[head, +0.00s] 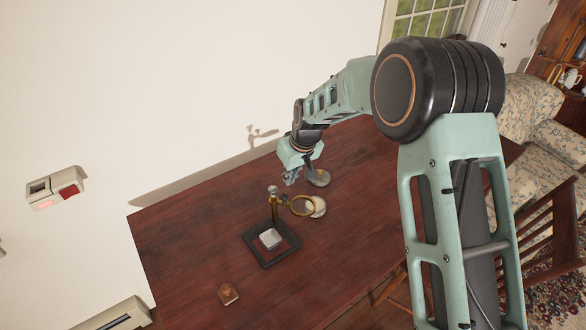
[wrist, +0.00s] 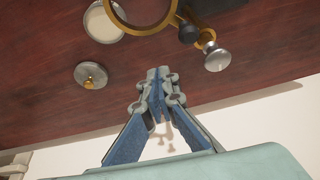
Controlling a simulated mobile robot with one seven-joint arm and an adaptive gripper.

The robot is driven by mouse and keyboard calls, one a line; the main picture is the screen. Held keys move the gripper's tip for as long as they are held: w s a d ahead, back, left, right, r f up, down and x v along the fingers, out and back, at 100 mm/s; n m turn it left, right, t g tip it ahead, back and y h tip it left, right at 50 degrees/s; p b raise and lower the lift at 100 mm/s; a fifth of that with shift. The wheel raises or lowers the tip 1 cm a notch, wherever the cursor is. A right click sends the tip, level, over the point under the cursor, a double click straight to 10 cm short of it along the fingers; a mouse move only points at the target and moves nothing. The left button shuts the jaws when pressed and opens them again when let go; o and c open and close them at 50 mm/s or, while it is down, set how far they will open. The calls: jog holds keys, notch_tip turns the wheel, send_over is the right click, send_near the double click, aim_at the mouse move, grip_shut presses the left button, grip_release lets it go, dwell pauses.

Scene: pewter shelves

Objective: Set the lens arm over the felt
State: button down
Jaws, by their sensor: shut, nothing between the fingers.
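A magnifier stand (head: 274,207) with a brass post rises from the back edge of a black square base (head: 263,261). Its lens arm, a brass ring (head: 303,206), points right, out beside the base and partly above a pale round dish (head: 320,207). The ring (wrist: 134,27) and a silver knob (wrist: 217,59) on the stand show in the wrist view. A dark reddish patch on the base may be the felt; a small pale block (head: 271,239) sits on it. My gripper (head: 290,181) is shut and empty, behind and apart from the ring; its fingertips (wrist: 160,76) meet in the wrist view.
A grey metal disc (head: 319,178) with a small brass knob lies right of my gripper; it also shows in the wrist view (wrist: 90,76). A small brown wooden block (head: 228,293) lies at the front left. The wall stands close behind the table (head: 180,245). The left of the table is clear.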

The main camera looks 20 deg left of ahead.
aim_at(297, 202)
jog(key=shift+s+d+f+p, duration=0.3)
jog(key=shift+s+d+f, duration=0.15)
jog(key=shift+d+f, duration=0.2)
jog(key=shift+s+d+f+p, duration=0.25)
jog(key=shift+s+d+f, duration=0.2)
jog(key=shift+d+f, duration=0.15)
jog(key=shift+s+d, duration=0.1)
